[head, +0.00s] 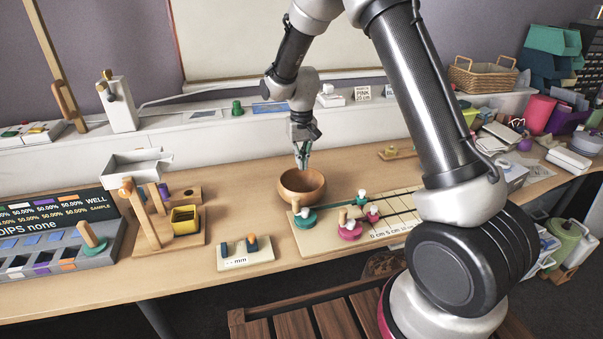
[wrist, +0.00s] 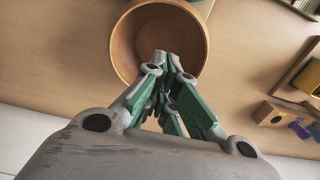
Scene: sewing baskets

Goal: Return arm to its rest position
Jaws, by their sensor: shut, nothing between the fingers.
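My gripper (head: 303,163) points down just above the back rim of a round brown wooden bowl (head: 289,194) on the desk. The fingers are shut with nothing between them. In the wrist view my gripper (wrist: 172,62) has its green and grey fingers together, overlapping the near part of the bowl (wrist: 127,45). The inside of the bowl that shows is bare. I cannot tell whether the fingertips are above the rim or slightly inside it. My arm reaches from the right over the desk and is bent at the elbow.
A board with green and pink pegs (head: 350,231) lies right of the bowl. A wooden stand with a yellow cup (head: 185,220) and a small "mm" block (head: 244,261) are to the left. A display box (head: 60,258) stands at far left. A wicker basket (head: 483,79) sits at back right.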

